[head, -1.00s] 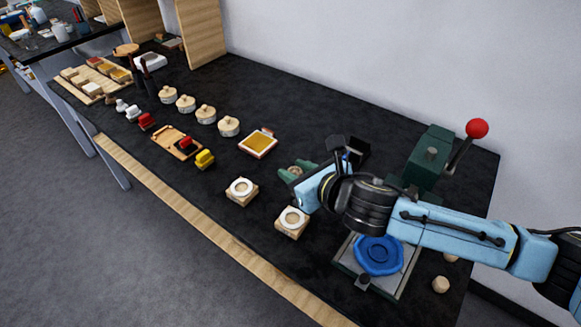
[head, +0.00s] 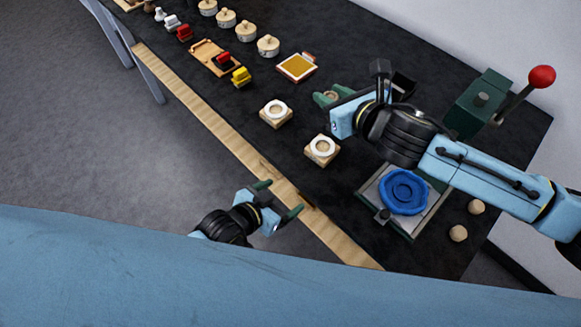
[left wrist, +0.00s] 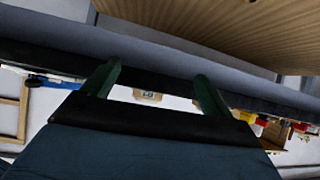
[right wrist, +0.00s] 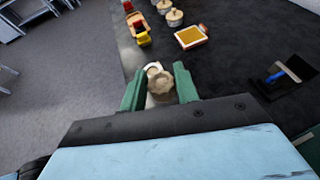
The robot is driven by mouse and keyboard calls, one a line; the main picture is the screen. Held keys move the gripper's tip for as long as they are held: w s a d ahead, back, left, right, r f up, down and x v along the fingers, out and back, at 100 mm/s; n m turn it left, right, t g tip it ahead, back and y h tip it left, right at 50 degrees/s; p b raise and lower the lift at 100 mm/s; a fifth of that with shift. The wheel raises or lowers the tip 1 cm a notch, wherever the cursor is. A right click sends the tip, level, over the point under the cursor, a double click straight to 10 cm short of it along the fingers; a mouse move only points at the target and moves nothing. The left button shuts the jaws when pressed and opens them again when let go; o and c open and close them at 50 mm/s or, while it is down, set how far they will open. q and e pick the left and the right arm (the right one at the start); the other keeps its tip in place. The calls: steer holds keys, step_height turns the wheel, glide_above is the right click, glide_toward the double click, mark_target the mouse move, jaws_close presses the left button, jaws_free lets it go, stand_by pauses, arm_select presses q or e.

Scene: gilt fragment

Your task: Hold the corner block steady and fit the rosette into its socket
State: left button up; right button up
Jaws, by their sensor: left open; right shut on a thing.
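Two square wooden blocks, each with a white ring on top, lie on the black table: a nearer corner block (head: 314,158) and one further left (head: 265,119). Which one the task means, I cannot tell. My right gripper (head: 330,97) is above the table beyond them, shut on a small round scalloped wooden piece, seemingly the rosette (right wrist: 160,84); the fingers partly hide it in the head view. My left gripper (head: 279,199) is open and empty by the table's front edge, apart from the blocks. Its fingers (left wrist: 155,86) are spread in the left wrist view.
A blue round piece (head: 404,191) sits in a metal-framed tray at the right. A green press with a red-knobbed lever (head: 541,77) stands behind. A yellow-topped square tray (head: 298,67), toy-like blocks and several round wooden pieces lie further left. Two wooden knobs (head: 458,233) are at the right.

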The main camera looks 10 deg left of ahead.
arm_select(q)
steer(key=t+h, duration=0.1)
steer(key=t, duration=0.1)
glide_toward(315, 154)
steer(key=x, duration=1.2)
steer(key=shift+r, duration=0.1)
steer(key=c, duration=1.1)
